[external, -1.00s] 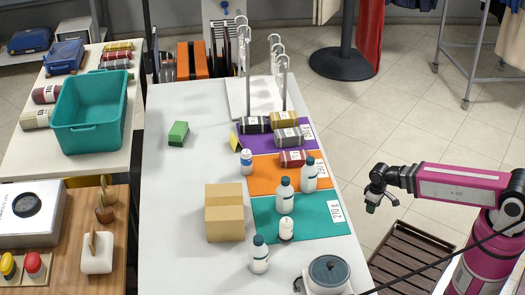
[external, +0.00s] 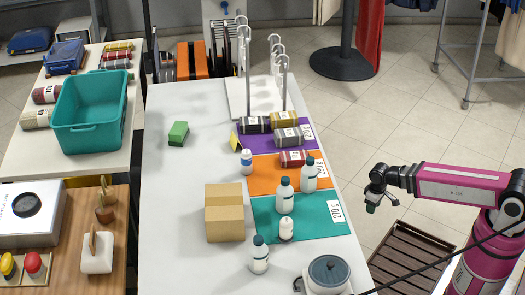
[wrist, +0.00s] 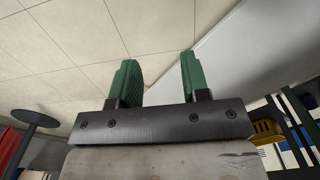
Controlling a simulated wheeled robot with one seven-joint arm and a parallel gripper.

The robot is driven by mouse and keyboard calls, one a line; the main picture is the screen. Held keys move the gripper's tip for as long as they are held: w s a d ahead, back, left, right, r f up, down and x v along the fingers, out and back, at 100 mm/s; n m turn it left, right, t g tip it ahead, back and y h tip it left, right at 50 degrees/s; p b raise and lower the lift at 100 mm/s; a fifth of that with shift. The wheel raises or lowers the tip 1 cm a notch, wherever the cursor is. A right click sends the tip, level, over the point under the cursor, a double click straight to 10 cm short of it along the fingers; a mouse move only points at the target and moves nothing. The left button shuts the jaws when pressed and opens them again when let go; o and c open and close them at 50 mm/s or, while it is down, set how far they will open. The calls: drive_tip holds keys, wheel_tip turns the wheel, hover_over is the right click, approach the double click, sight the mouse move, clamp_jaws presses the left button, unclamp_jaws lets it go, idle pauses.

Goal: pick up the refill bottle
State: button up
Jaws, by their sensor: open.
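Several white bottles stand upright on the white table; I cannot tell which one is the refill bottle. In the external view, dark-capped bottles stand on the orange mat (external: 309,175), on the teal mat (external: 284,195) and on bare table near the front (external: 259,255). A shorter pale-topped bottle (external: 286,230) is on the teal mat and a small blue-capped one (external: 246,162) is at the orange mat's left edge. My gripper (external: 371,205) is open and empty, right of the table and apart from every bottle. Its green fingers (wrist: 158,65) are spread in the wrist view.
A cardboard box (external: 224,225) stands left of the teal mat (external: 325,232). A round-topped device (external: 328,273) is at the front. Rolled cloths (external: 285,137) lie on the purple mat, before a metal rack (external: 248,75). The table's left middle is clear apart from a green block (external: 178,133).

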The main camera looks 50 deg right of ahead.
drive_tip(key=shift+o, duration=0.3)
drive_tip(key=shift+o, duration=1.4)
